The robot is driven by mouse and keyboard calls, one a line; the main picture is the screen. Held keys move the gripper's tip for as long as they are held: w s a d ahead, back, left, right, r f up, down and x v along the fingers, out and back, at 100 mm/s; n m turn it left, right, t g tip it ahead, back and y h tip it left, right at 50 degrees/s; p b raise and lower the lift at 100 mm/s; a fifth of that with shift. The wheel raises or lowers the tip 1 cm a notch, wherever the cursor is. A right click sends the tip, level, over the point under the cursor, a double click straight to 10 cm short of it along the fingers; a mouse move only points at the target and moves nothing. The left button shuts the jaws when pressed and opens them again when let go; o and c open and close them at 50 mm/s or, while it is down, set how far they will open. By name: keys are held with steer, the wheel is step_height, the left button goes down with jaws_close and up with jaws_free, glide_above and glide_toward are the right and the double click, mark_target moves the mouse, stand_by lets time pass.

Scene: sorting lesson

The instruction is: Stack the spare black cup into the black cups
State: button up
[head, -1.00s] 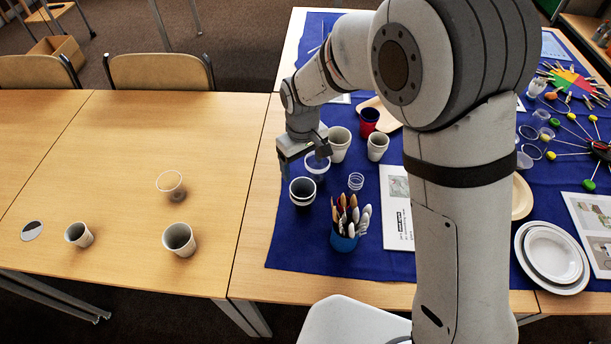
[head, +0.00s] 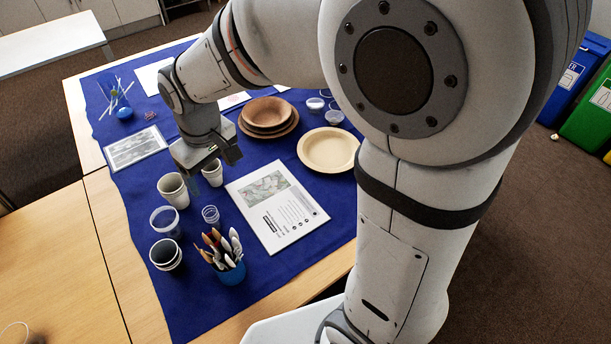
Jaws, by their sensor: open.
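The black cups (head: 166,256), a short stack with pale outsides and dark insides, stand upright at the left front of the blue cloth. No separate spare black cup can be made out now. My gripper (head: 219,164) is open and well behind the stack, close to a small white cup (head: 211,176). I cannot tell whether it touches that cup. The gripper body hides part of the cloth behind it.
A white cup (head: 173,192), a clear cup (head: 165,221) and small clear cups (head: 210,215) stand between. A blue pot of brushes (head: 231,273) is right of the stack. A printed sheet (head: 277,207), brown plates (head: 268,116) and a cream plate (head: 328,150) lie further right.

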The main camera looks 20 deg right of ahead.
steer(key=s+d+r+m+t, duration=0.1)
steer(key=s+d+r+m, duration=0.1)
steer(key=s+d, duration=0.3)
steer(key=s+d+r+m+t, duration=0.1)
steer(key=s+d+m, duration=0.3)
steer(key=d, duration=0.8)
steer(key=s, duration=0.2)
steer(key=shift+s+d+r+m+h, duration=0.3)
steer(key=shift+r, duration=0.05)
